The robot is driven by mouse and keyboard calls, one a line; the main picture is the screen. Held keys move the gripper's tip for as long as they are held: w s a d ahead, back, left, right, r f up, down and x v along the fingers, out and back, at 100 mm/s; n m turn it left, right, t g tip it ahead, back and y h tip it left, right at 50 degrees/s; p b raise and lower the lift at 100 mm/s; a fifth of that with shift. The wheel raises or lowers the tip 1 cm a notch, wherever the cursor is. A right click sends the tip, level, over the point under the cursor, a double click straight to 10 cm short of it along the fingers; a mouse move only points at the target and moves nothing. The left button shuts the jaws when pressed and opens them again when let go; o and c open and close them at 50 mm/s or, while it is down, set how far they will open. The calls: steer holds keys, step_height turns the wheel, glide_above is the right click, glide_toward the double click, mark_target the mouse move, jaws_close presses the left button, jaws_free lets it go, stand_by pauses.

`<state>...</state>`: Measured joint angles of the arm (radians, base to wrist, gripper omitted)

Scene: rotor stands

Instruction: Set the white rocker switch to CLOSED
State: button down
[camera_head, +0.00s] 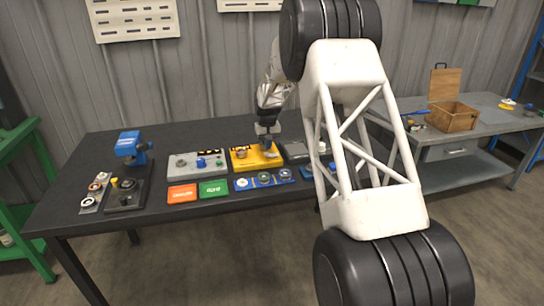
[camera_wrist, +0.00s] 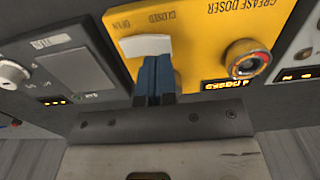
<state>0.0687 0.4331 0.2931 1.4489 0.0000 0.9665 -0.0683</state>
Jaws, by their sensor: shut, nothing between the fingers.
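The white rocker switch (camera_wrist: 143,44) sits on the yellow grease doser box (camera_wrist: 205,52), which appears upside down in the wrist view. CLOSED is printed beside the switch toward the right and OPEN toward the left. My gripper (camera_wrist: 155,72) is shut and empty, its blue fingertips at the right part of the switch's near edge. I cannot tell whether they touch it. The fingers hide part of the panel there. In the head view the yellow box (camera_head: 240,164) is on the dark table, with my gripper (camera_head: 267,150) over its right part; the switch is not clear there.
A round knob with a red and yellow ring (camera_wrist: 247,61) is on the same box. A grey box (camera_wrist: 82,70) stands close to its left in the wrist view. In the head view, orange (camera_head: 182,194) and green (camera_head: 214,190) plates lie in front of the boxes.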

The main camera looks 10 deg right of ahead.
mark_target(268, 154)
steer(key=shift+f, duration=1.45)
stand_by(1.6)
steer(key=shift+r, duration=3.55)
